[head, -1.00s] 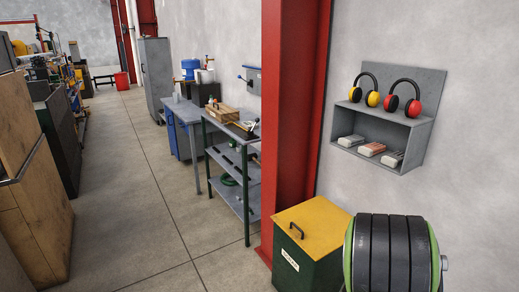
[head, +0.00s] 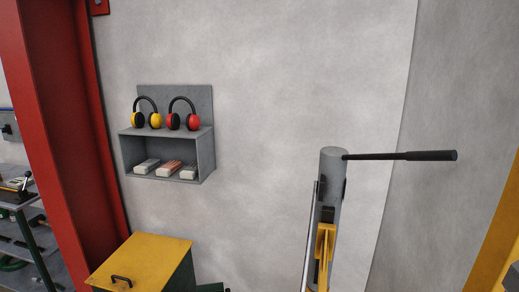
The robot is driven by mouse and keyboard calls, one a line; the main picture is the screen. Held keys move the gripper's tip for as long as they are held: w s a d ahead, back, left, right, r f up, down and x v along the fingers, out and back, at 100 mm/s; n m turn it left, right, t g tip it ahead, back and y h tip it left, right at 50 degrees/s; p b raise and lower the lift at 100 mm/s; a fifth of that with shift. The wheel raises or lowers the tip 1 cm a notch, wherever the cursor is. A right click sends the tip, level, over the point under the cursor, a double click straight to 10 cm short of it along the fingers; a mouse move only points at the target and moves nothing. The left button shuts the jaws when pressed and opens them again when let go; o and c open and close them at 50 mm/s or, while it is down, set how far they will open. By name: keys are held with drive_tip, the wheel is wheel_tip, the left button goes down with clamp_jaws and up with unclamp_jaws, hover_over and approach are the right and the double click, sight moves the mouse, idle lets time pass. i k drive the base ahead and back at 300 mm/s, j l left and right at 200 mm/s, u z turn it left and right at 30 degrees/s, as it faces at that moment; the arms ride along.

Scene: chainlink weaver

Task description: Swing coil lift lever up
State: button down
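A lever (head: 405,156) with a thin black rod and a thicker black grip (head: 432,155) sticks out to the right from the top of a grey round post (head: 329,205). The lever lies about level in the picture. A yellow bracket (head: 324,245) and a thin bright rod (head: 309,240) are on the front of the post. The post's lower end is cut off by the bottom edge. No coil can be made out. My gripper is not in view.
A yellow-lidded green bin (head: 140,262) stands at the lower left, below a grey wall shelf (head: 205,155) with ear defenders. A red column (head: 68,140) rises at the left. A yellow part (head: 497,245) cuts in at the right edge. Bare wall (head: 290,80) lies behind the post.

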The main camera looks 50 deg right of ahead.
sight(310, 236)
drive_tip(key=z, duration=2.5)
